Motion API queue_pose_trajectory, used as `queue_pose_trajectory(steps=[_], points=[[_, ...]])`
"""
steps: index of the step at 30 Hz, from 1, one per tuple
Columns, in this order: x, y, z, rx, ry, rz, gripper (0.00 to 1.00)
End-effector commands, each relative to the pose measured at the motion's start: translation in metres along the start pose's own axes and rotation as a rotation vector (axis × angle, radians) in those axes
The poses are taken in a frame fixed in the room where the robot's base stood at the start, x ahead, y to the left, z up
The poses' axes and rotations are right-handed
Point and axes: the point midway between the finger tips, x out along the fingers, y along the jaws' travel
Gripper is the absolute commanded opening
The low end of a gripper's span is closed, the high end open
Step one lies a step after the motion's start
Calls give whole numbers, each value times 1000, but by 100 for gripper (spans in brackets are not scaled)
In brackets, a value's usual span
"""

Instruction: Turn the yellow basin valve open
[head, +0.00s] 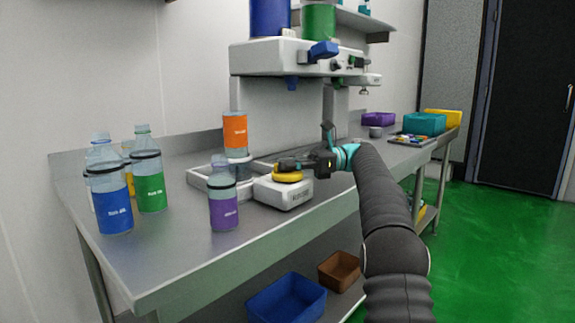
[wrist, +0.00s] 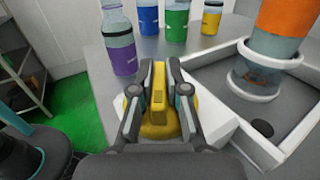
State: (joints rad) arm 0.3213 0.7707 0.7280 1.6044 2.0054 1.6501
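The yellow basin valve (head: 287,177) is a round knob with a raised bar, on top of a white block (head: 284,196) on the steel table. In the wrist view the yellow valve (wrist: 158,92) shows its bar upright in the picture, between the two fingers. My gripper (head: 292,165) is over the valve from the right in the head view. In the wrist view my gripper (wrist: 158,72) has one finger on each side of the bar, closed in close against it. The fingers hide part of the knob.
A purple-label bottle (head: 224,206) stands close left of the valve block. An orange-label bottle (head: 236,135) is upright in the basin (head: 203,182) behind. Blue-label (head: 109,200) and green-label (head: 150,183) bottles stand further left. A white dispenser (head: 290,58) overhangs the back.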

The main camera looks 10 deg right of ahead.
Motion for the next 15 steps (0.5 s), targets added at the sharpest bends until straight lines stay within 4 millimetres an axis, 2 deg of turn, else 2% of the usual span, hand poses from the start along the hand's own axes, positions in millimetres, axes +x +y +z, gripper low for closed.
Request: queue_pose_trajectory(steps=[1, 2, 3, 15], points=[[0, 0, 0, -1, 0, -1, 28], [0, 0, 0, -1, 0, -1, 36], [0, 0, 0, -1, 0, -1, 39], [1, 0, 0, 0, 0, 1, 39]])
